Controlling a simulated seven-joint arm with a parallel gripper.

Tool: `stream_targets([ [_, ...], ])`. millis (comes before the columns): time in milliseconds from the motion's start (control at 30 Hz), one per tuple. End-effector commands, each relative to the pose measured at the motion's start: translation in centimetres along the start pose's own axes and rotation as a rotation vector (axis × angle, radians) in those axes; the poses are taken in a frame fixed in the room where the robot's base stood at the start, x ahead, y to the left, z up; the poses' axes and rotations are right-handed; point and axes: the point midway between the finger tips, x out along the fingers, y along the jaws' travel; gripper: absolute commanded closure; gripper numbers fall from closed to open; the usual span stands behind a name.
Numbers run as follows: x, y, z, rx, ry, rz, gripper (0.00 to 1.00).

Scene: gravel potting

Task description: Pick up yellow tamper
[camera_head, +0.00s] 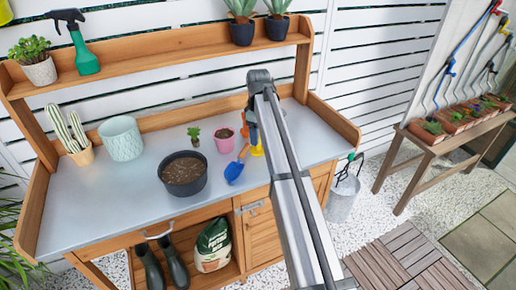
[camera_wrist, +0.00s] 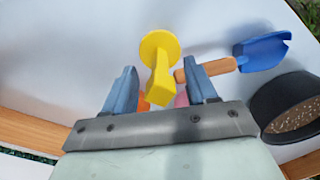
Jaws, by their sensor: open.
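The yellow tamper (camera_wrist: 159,48) shows in the wrist view with its round disc at the far end and its blocky end toward me. It lies in the gap between the two blue fingers of my gripper (camera_wrist: 161,68), which stand apart on either side. I cannot tell whether either finger touches it. In the head view a bit of the yellow tamper (camera_head: 257,151) shows on the grey worktop, mostly hidden behind my arm. My gripper (camera_head: 252,132) is just above it there, also partly hidden.
A blue trowel (camera_head: 234,171) with a wooden handle lies close left of the tamper. A pink pot (camera_head: 225,143), a small plant (camera_head: 194,135) and a dark soil-filled pot (camera_head: 183,187) stand farther left. The front left worktop (camera_head: 95,215) is clear.

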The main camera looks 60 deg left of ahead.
Motion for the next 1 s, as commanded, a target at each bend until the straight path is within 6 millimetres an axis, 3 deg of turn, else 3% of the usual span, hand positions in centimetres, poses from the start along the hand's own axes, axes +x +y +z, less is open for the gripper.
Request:
stream_targets([
  [100, 1.02, 0.03, 0.01, 0.000, 0.000, 0.001, 0.43],
  [333, 1.09, 0.05, 0.00, 0.000, 0.001, 0.001, 0.44],
  [900, 1.06, 0.05, 0.01, 0.000, 0.000, 0.001, 0.99],
  [1000, 1.04, 0.05, 0.01, 0.000, 0.000, 0.001, 1.00],
])
